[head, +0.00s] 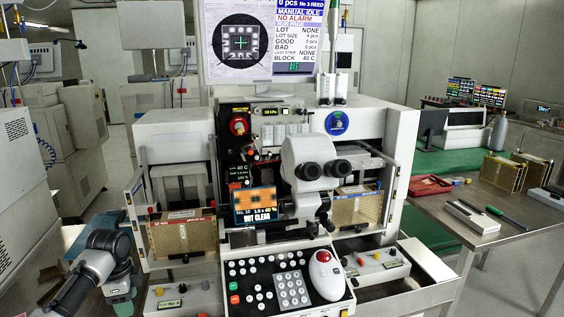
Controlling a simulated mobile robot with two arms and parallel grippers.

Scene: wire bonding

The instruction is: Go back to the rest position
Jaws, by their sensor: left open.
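My left arm comes in at the lower left corner, in front of the left side of the wire bonding machine (172,137). My left gripper (121,298) is low beside the machine's left front control box. It is open, small and partly hidden by the wrist, and I see nothing held in it. My right gripper is not in view.
The machine's keypad console (262,265) with a red trackball (323,257) juts out in front. A microscope head (310,160) stands above it. At the right, a steel table (500,205) carries a red tray (430,184) and tools. Grey cabinets stand at the left.

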